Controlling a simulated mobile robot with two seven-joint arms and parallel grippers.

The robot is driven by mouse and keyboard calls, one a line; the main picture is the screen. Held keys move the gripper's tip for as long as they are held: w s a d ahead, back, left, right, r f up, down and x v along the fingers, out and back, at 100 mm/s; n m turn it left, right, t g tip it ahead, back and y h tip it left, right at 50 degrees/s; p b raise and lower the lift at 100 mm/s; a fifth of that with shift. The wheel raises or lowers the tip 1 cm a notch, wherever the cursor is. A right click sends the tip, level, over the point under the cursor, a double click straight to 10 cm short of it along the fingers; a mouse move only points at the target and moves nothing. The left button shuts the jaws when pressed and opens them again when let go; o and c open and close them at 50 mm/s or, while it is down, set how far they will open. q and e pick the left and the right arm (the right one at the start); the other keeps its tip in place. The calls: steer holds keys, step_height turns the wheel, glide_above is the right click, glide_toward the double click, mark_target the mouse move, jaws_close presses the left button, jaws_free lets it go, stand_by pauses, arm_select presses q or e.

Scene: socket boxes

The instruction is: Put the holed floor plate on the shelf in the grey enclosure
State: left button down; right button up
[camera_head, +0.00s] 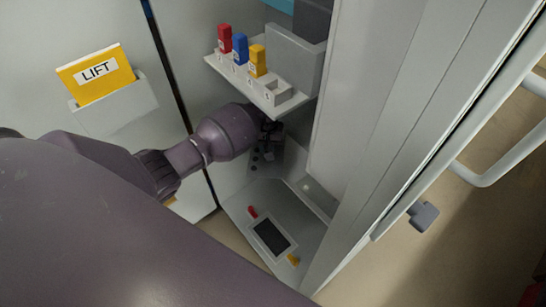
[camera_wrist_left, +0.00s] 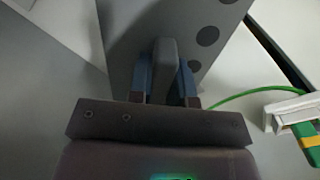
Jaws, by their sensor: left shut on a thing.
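The holed floor plate (camera_head: 266,160) is a grey plate with several dark round holes, inside the grey enclosure (camera_head: 325,120). In the left wrist view the plate (camera_wrist_left: 130,40) fills the upper middle. My left gripper (camera_wrist_left: 166,75) has its blue-grey fingers shut on the plate's upright grey grip. In the head view this gripper (camera_head: 270,130) is dark and partly hidden beneath the upper shelf (camera_head: 225,68). The plate is above the enclosure's lower surface (camera_head: 240,205); whether it touches the back or side wall cannot be told. My right gripper is not in view.
Red (camera_head: 225,38), blue (camera_head: 240,48) and yellow (camera_head: 258,60) blocks stand on the upper shelf. Below lie a dark rectangle (camera_head: 270,238), a red piece (camera_head: 252,212) and a yellow piece (camera_head: 293,260). A green cable (camera_wrist_left: 245,93) runs beside the gripper. A door with a handle (camera_head: 490,178) stands right.

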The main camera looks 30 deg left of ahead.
arm_select(q)
steer(key=shift+w+d+f+b, duration=0.1)
steer(key=shift+w+f+b, duration=0.15)
steer(key=shift+f, duration=0.25)
steer(key=shift+w+d+f+b, duration=0.1)
steer(key=shift+w+f, duration=0.1)
steer(key=shift+f, duration=0.5)
step_height(320, 180, down, 5)
steer(key=shift+r+b, duration=0.2)
steer(key=shift+b, duration=0.85)
steer(key=shift+w+f, duration=0.15)
steer(key=shift+f, duration=0.1)
steer(key=shift+w+r, duration=0.1)
steer(key=shift+r, duration=0.2)
steer(key=shift+f, duration=0.2)
steer(key=c, duration=1)
jaws_free()
steer(key=shift+c, duration=0.2)
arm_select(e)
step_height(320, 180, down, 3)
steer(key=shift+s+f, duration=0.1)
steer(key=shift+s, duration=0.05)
arm_select(q)
steer(key=shift+r, duration=0.15)
